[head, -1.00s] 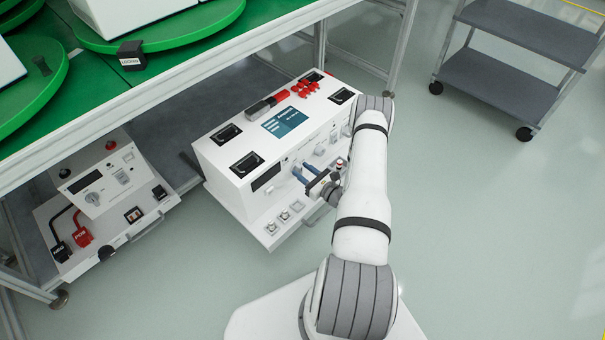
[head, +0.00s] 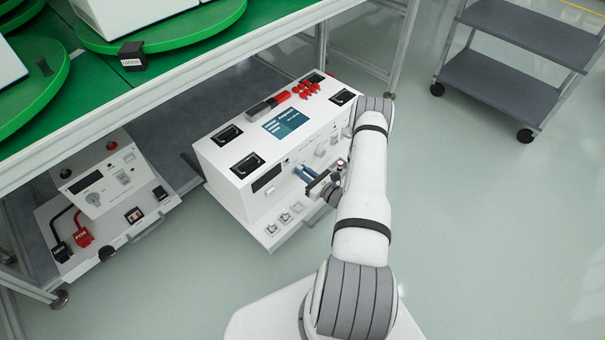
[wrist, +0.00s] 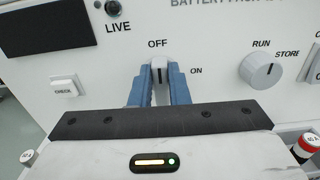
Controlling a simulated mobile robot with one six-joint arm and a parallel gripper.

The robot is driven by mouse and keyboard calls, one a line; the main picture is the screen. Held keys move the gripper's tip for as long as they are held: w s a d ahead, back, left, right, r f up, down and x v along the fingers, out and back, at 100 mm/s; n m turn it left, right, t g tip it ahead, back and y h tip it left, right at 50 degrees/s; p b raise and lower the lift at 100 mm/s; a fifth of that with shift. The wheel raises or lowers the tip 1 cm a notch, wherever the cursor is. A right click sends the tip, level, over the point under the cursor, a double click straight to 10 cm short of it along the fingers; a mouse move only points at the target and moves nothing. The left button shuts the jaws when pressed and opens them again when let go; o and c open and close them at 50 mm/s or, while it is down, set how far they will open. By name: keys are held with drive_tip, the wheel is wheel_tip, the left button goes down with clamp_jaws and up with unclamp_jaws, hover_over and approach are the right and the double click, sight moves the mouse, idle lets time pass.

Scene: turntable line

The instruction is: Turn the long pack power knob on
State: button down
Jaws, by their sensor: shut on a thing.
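The long pack (head: 215,160) is a large white box under the green-topped bench, its front panel facing my arm. Its power knob (wrist: 158,68) is a small white grip with a dark line, seen between my fingers in the wrist view. The knob stands upright, just under the OFF label (wrist: 157,43); the ON label (wrist: 196,71) is to its right. My gripper (wrist: 158,85) has blue fingers, one on each side of the knob, and is shut on it. In the head view my gripper (head: 305,174) is at the panel, and the knob is hidden there.
A RUN/STORE knob (wrist: 262,70) is to the right on the panel, a white push button (wrist: 64,88) to the left. A smaller white unit (head: 105,190) with black and red plugs stands left under the bench. A grey cart (head: 510,65) is at the far right. The floor in between is clear.

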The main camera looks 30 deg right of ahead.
drive_tip(key=shift+s+a+f+m, duration=0.1)
drive_tip(key=shift+m, duration=0.2)
drive_tip(key=m+b, duration=0.1)
drive_tip(key=m, duration=0.4)
drive_tip(key=f+m, duration=0.1)
drive_tip(key=m, duration=0.5)
drive_tip(key=d+m+b, duration=0.1)
drive_tip(key=m, duration=0.5)
drive_tip(key=shift+d+f+b, duration=0.1)
drive_tip(key=shift+f+b, duration=0.15)
drive_tip(key=shift+b, duration=0.1)
drive_tip(key=c, duration=1.4)
unclamp_jaws()
drive_tip(key=shift+w+d+r, duration=0.1)
drive_tip(key=shift+w, duration=0.15)
drive_tip(key=shift+s+d, duration=0.1)
